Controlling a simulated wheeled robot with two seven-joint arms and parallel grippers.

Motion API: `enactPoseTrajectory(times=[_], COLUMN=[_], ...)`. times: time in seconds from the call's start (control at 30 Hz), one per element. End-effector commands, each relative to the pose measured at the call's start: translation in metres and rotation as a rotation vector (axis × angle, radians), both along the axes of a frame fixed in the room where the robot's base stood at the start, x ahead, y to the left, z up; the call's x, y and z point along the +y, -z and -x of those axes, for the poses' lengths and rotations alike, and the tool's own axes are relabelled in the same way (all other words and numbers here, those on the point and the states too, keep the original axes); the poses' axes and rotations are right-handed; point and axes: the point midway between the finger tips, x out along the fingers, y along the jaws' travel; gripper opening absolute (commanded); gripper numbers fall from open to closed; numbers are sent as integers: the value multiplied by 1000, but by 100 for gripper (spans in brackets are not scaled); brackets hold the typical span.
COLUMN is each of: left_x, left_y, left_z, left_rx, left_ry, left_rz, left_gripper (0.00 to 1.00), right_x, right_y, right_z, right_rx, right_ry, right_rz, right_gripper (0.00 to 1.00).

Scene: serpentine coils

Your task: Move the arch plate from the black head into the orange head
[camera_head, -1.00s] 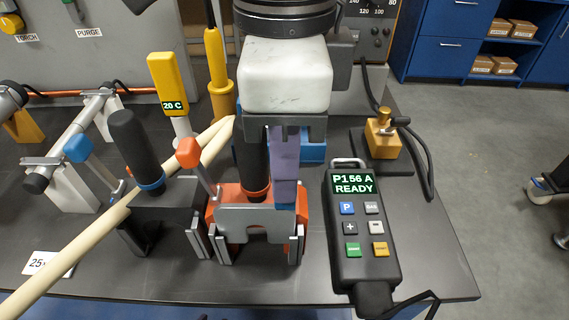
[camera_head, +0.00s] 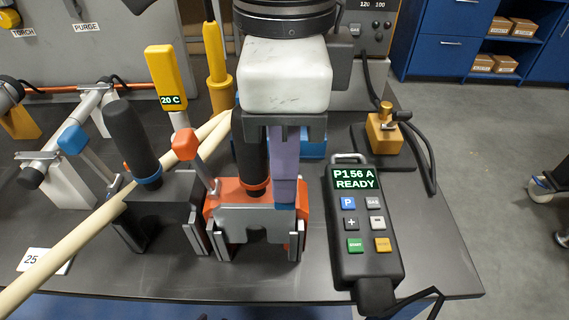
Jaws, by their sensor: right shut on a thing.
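The orange head (camera_head: 222,190) stands near the front of the bench, with a black handle (camera_head: 250,160) rising from it and an orange-knobbed lever (camera_head: 186,144) beside it. The grey arch plate (camera_head: 255,219) stands at the front of the orange head, between its metal side guides; its notch is at the bottom. My right gripper (camera_head: 284,207) comes from above and is shut on the arch plate near its right end. The gripper hides part of the orange head. The black head (camera_head: 165,206), with its blue-knobbed lever (camera_head: 74,139), is to the left. My left gripper is out of view.
A beige rod (camera_head: 75,240) runs diagonally across the left side, by the black head. A control pendant (camera_head: 362,225) lies close on the right, and a brass-coloured fitting (camera_head: 383,132) stands behind it. A yellow 20 C gauge (camera_head: 166,80) stands behind the heads.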

Motion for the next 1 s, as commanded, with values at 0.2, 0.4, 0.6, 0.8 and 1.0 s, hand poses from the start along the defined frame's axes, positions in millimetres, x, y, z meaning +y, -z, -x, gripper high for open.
enactPoseTrajectory(times=[0.2, 0.4, 0.6, 0.8, 1.0], left_x=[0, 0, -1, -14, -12], left_y=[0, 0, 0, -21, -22], left_z=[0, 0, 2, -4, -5], left_rx=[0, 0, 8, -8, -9], left_ry=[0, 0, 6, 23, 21], left_rz=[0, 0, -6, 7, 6], left_gripper=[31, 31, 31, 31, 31], right_x=[0, 0, 0, 1, 1], right_y=[0, 0, 0, -29, -72], right_z=[0, 0, 0, 0, 0], right_rx=[0, 0, 0, -3, -2], right_ry=[0, 0, 0, 1, 0], right_rz=[0, 0, 0, -3, -2], right_gripper=[27, 27, 27, 27, 27])
